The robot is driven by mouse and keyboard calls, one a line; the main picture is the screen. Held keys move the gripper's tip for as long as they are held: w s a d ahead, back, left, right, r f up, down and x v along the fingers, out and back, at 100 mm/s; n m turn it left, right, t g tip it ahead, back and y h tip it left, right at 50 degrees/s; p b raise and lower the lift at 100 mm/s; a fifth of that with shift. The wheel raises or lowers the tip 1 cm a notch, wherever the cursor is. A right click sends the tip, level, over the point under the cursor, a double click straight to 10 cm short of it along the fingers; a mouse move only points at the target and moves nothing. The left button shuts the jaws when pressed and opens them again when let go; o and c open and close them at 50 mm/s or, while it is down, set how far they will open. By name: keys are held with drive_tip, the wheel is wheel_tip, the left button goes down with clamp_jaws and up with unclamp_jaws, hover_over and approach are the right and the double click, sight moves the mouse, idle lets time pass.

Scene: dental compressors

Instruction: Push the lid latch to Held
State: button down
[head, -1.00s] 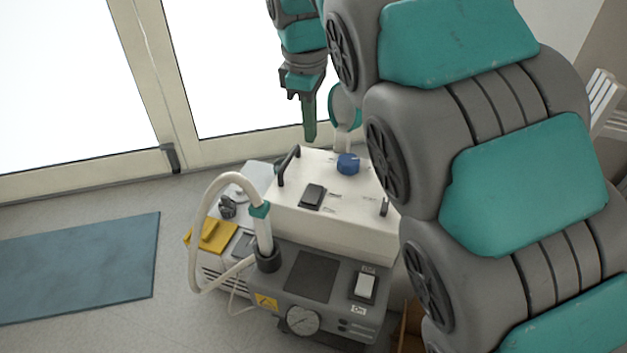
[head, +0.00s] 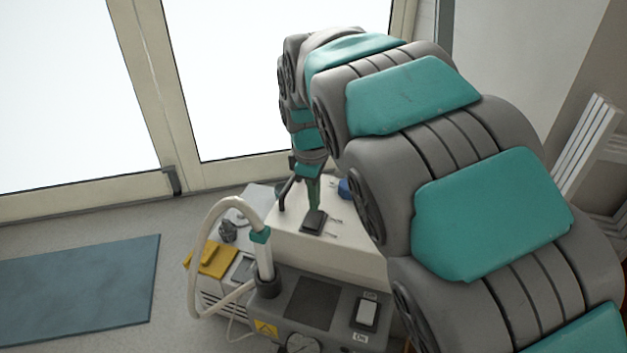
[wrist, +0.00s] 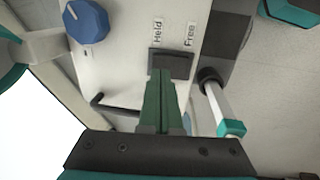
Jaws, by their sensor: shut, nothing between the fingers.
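The lid latch is a dark rocker-like piece (head: 314,222) on the white top of the compressor box (head: 300,243). In the wrist view the latch (wrist: 172,64) has the labels "Held" (wrist: 157,32) and "Free" (wrist: 191,36) beside it. My gripper (head: 314,207) is shut, with its green fingers pointing down at the latch. In the wrist view the fingertips (wrist: 161,74) overlap the latch's near edge on the "Held" side. I cannot tell whether they touch it. The fingers hide part of the latch.
A blue knob (wrist: 88,21) and a black handle (wrist: 115,105) are on the same box top. A grey unit with a white switch (head: 367,313) and a hose (head: 203,240) stands in front. A yellow piece (head: 216,259) is at left. Open floor with a blue mat (head: 80,290) lies further left.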

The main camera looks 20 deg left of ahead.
sight(309, 226)
drive_tip(key=shift+w+f, duration=0.15)
drive_tip(key=shift+f, duration=0.75)
drive_tip(key=shift+f, duration=0.1)
drive_tip(key=shift+f+g, duration=0.2)
drive_tip(key=shift+g, duration=0.1)
drive_tip(key=shift+s+r, duration=0.2)
drive_tip(key=shift+s, duration=0.55)
drive_tip(key=shift+r, duration=0.15)
wheel_tip(309, 226, up, 14)
drive_tip(key=s+p, duration=0.1)
drive_tip(key=shift+s, duration=0.35)
